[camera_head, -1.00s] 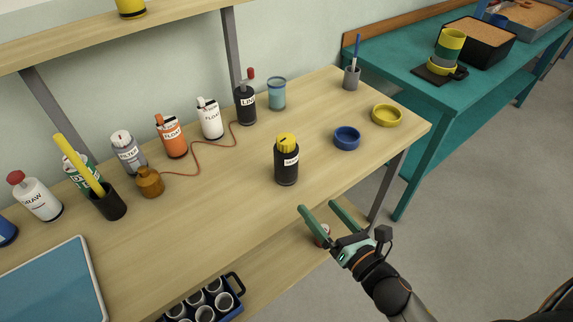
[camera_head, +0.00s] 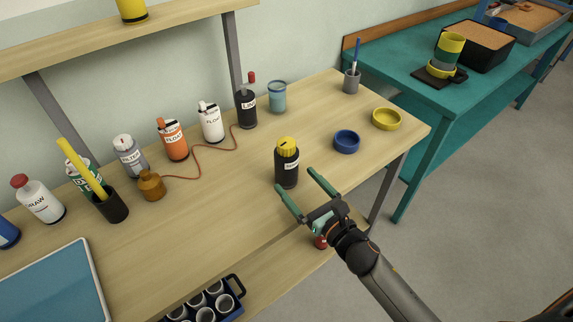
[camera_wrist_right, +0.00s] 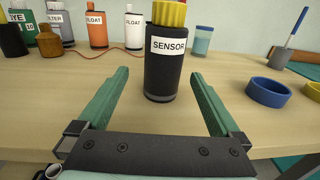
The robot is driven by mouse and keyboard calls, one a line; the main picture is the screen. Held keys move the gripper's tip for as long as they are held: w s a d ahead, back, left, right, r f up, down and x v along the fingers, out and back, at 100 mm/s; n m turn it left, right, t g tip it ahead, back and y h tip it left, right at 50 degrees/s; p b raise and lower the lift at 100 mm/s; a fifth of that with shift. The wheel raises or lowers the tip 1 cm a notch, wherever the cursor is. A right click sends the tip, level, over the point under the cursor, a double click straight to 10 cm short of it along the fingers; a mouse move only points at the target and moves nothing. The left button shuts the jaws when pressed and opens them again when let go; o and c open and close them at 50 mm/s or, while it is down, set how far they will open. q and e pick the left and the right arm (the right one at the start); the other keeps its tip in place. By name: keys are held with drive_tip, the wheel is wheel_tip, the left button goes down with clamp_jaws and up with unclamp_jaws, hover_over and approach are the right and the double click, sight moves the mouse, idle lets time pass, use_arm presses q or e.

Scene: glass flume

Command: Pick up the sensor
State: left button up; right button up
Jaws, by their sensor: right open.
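The sensor (camera_head: 287,167) is a black cylinder with a yellow cap and a white label reading SENSOR. It stands upright on the wooden table near its front edge. It also shows in the right wrist view (camera_wrist_right: 170,70), straight ahead and between the lines of the two fingers. My right gripper (camera_head: 296,180) is open, with its green fingers pointing at the sensor from the front right. In the right wrist view the gripper (camera_wrist_right: 158,82) is empty, and the sensor's base lies just beyond or about level with the fingertips. My left gripper is not in view.
A blue ring (camera_head: 347,142) and a yellow ring (camera_head: 387,119) lie right of the sensor. Behind it stand a black bottle (camera_head: 247,108), a white FLOAT bottle (camera_head: 211,122) and an orange one (camera_head: 172,140). A red cord (camera_head: 205,172) runs to a brown bottle (camera_head: 151,185).

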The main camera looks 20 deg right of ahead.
sight(293, 174)
drive_tip(key=shift+d+p+x, duration=0.15)
drive_tip(key=shift+x, duration=1.05)
drive_tip(key=shift+d+p+x, duration=0.1)
drive_tip(key=shift+p+x, duration=0.05)
drive_tip(key=shift+x, duration=1)
drive_tip(key=shift+c, duration=0.2)
drive_tip(key=c, duration=1.4)
drive_tip(key=shift+c, duration=0.2)
drive_tip(key=shift+r, duration=0.1)
